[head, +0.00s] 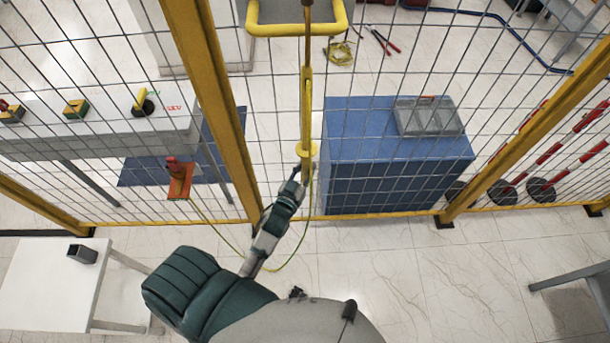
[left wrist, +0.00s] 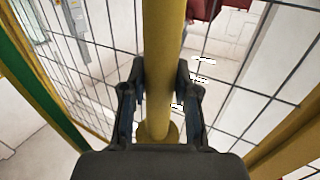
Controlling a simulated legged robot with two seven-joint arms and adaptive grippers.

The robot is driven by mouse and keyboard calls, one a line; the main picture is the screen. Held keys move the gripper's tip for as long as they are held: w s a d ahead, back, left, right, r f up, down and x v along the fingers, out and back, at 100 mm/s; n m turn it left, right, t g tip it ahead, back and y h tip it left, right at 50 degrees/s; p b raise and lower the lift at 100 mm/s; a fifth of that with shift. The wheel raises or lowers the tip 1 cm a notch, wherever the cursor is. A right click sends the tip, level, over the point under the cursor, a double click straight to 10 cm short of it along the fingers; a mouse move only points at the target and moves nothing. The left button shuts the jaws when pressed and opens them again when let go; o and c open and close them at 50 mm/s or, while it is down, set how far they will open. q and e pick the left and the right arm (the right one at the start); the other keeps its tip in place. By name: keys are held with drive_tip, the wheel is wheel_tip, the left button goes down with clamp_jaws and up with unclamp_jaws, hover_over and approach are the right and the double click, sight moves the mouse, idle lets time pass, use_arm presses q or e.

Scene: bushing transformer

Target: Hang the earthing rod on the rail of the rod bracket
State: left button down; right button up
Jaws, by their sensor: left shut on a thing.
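The earthing rod (head: 306,110) is a long yellow pole, standing nearly upright in front of the mesh fence. Its top runs out of the head view. My left gripper (head: 303,172) is shut on its lower part, just below a yellow disc; the rod also fills the middle of the left wrist view (left wrist: 163,60), between the fingers (left wrist: 165,90). A yellow U-shaped bar (head: 264,29), seemingly the rod bracket's rail, is at the top of the head view. The rod crosses it; I cannot tell whether they touch. My right gripper is not in view.
A yellow-green cable (head: 243,254) loops from near the rod to a red clamp (head: 179,178) at the fence. The yellow-framed mesh fence (head: 217,100) spans the view. Behind it stands a blue cabinet (head: 395,150). A white table (head: 40,290) is at lower left.

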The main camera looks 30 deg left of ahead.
use_arm(q)
drive_tip(key=shift+w+r, duration=0.1)
drive_tip(key=shift+w, duration=0.25)
drive_tip(key=shift+w+a, duration=0.15)
drive_tip(key=shift+w, duration=0.1)
drive_tip(key=shift+w+a+f+b, duration=0.15)
drive_tip(key=shift+w+f+b, duration=0.1)
drive_tip(key=shift+f+b, duration=0.4)
drive_tip(key=shift+w+a+f+b, duration=0.2)
drive_tip(key=shift+w+f+b, duration=0.1)
drive_tip(key=shift+f+b, duration=0.35)
drive_tip(key=shift+w+a+f+b, duration=0.15)
drive_tip(key=shift+w+f+b, duration=0.1)
drive_tip(key=shift+f+b, duration=0.4)
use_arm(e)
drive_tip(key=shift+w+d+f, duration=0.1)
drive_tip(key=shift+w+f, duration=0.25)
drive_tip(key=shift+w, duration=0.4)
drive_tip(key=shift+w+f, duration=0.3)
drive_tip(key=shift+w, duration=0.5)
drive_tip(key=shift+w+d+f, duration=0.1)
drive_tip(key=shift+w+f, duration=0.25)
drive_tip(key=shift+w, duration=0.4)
use_arm(q)
drive_tip(key=shift+f, duration=0.15)
